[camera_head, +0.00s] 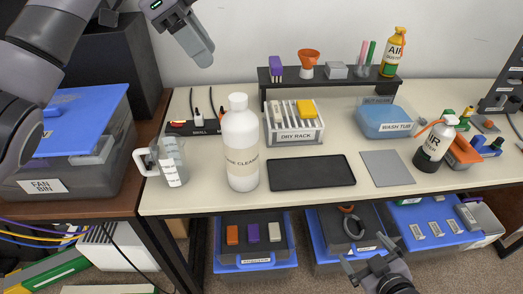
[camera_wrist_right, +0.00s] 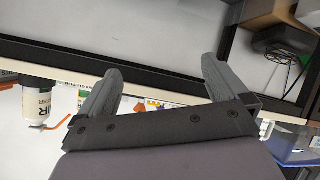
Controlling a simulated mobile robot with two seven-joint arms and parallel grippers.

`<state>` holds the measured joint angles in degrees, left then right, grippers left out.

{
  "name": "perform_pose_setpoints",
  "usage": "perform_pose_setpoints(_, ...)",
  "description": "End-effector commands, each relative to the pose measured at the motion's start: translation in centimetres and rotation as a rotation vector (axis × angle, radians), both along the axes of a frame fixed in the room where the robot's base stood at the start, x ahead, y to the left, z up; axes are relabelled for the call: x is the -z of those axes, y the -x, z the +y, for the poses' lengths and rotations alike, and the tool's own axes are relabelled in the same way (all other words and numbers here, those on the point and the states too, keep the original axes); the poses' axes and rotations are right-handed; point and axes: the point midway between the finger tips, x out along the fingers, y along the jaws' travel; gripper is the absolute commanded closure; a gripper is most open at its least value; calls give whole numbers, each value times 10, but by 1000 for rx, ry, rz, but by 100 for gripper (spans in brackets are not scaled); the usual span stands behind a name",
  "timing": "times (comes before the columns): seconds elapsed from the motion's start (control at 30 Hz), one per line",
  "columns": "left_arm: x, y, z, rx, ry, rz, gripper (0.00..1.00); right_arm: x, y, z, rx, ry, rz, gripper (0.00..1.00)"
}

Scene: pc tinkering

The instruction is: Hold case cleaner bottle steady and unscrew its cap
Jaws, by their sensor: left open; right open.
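The case cleaner bottle (camera_head: 241,160) is a tall white bottle with a beige label, upright at the left part of the table. Its white cap (camera_head: 238,101) is on top. My left gripper (camera_head: 200,48) is in the air above and left of the cap, apart from it; it is open, though only one finger shows clearly. My right gripper (camera_head: 372,266) is low in front of the table, right of the bottle and far from it. It is open and empty in the right wrist view (camera_wrist_right: 160,82), where the case cleaner bottle cannot be made out.
A measuring jug (camera_head: 172,158) stands close left of the bottle. Blue bins (camera_head: 252,258) sit below the table.

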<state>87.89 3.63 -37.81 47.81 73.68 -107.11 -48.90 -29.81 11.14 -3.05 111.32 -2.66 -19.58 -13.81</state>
Motion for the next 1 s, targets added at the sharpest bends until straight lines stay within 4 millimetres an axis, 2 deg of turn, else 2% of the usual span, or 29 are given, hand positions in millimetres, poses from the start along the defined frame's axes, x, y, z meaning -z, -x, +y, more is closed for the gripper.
perform_pose_setpoints(0.03,0,0,0,0,0,0,57,-18,-21,-21,-12,109,-60,0)
perform_pose_setpoints(0.2,0,0,0,0,0,0,57,-73,-70,-83,-34,464,-200,0)
perform_pose_setpoints(0.4,0,0,0,-1,0,0,57,-136,-106,-135,-14,790,-300,0)
perform_pose_setpoints(0.47,0,0,0,-1,0,0,57,-153,-117,-141,-9,841,-328,0)
perform_pose_setpoints(0.53,0,0,0,-1,0,0,57,-162,-132,-126,-25,793,-358,0)
perform_pose_setpoints(0.67,0,0,0,-1,0,0,57,-163,-153,-76,-77,570,-391,0)
perform_pose_setpoints(0.83,0,0,0,-1,0,0,57,-167,-174,3,-173,249,-389,0)
perform_pose_setpoints(1.0,0,0,0,-1,0,0,57,-170,-180,90,-294,-67,-313,0)
